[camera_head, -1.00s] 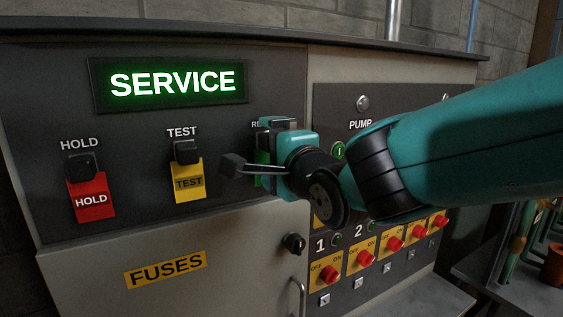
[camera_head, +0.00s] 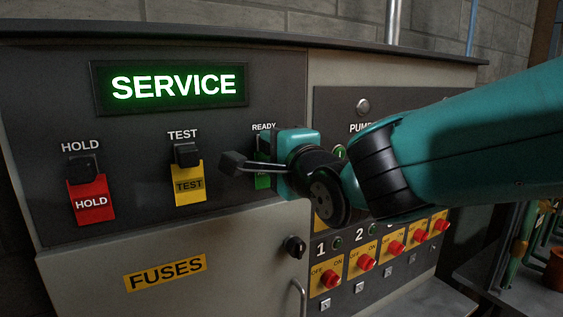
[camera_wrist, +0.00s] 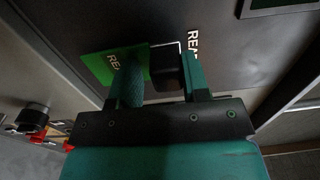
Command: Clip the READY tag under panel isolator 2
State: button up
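The green READY tag (camera_wrist: 100,66) hangs at its black block (camera_wrist: 168,70) below the READY label (camera_head: 264,127). In the head view my gripper mostly covers the tag, and only a green strip (camera_head: 263,182) shows. My gripper (camera_wrist: 165,80) is at the block, its two fingers apart with the block between them. One finger overlaps the tag's upper part. I cannot tell whether the fingers press on the block. Isolator 2 (camera_head: 367,263) is a red knob on a yellow plate, with a small square clip (camera_head: 359,287) under it.
The red HOLD tag (camera_head: 91,202) and yellow TEST tag (camera_head: 189,184) hang to the left. A row of red isolator knobs runs along the lower right panel. A black knob (camera_head: 294,247) and a door handle (camera_head: 299,294) stick out below my gripper.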

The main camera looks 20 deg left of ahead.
jog(key=shift+f+h, duration=0.3)
jog(key=shift+f, duration=0.4)
grip_shut()
jog(key=shift+r, duration=0.1)
jog(key=shift+b+v, duration=1.95)
jog(key=shift+v, duration=0.95)
jog(key=shift+r, duration=0.1)
